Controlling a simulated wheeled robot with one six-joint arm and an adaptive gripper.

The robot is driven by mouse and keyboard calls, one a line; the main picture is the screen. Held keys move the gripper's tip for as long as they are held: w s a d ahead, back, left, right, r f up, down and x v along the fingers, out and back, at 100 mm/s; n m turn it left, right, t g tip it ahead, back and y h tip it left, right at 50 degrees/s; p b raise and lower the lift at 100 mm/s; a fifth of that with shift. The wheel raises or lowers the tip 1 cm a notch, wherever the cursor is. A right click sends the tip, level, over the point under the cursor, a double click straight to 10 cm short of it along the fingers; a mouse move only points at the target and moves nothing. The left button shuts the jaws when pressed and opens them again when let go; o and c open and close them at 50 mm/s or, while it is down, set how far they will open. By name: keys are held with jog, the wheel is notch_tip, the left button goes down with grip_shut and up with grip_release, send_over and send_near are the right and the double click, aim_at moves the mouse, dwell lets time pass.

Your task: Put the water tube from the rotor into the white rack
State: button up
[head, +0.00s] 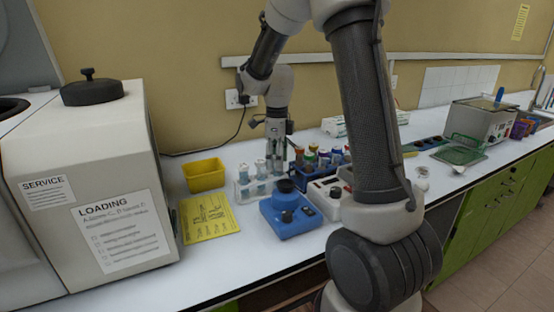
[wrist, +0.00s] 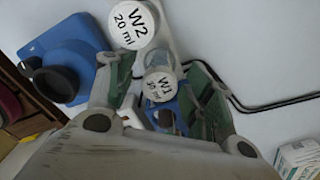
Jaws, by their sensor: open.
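The white rack (head: 243,192) stands on the bench, left of the blue device, with several white-capped tubes (head: 260,168) in it. My gripper (head: 278,160) points down at the rack's right end. In the wrist view a tube with a white cap marked "W1 20 ml" (wrist: 160,86) stands between my open fingers (wrist: 160,75), with no clear grip on it. A second tube, marked "W2 20 ml" (wrist: 132,25), is just beyond the fingers. Most of both tubes is hidden below their caps. The rotor cannot be made out; a dark round opening (head: 10,108) shows in the machine at far left.
The blue device with a black cup (head: 288,212) stands close to the rack's right; it also shows in the wrist view (wrist: 90,62). A yellow bin (head: 204,175) and yellow sheet (head: 208,218) lie left. Coloured-cap tubes (head: 322,157) stand right. A black cable runs behind.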

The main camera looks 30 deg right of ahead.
notch_tip(320, 180, up, 12)
jog(key=s+r+n+t, duration=0.1)
jog(key=s+n+t, duration=0.3)
jog(key=s+n, duration=2.1)
jog(key=shift+s+r+n, duration=0.15)
jog(key=shift+s+n, duration=0.15)
jog(key=shift+s, duration=0.5)
jog(key=shift+d, duration=0.1)
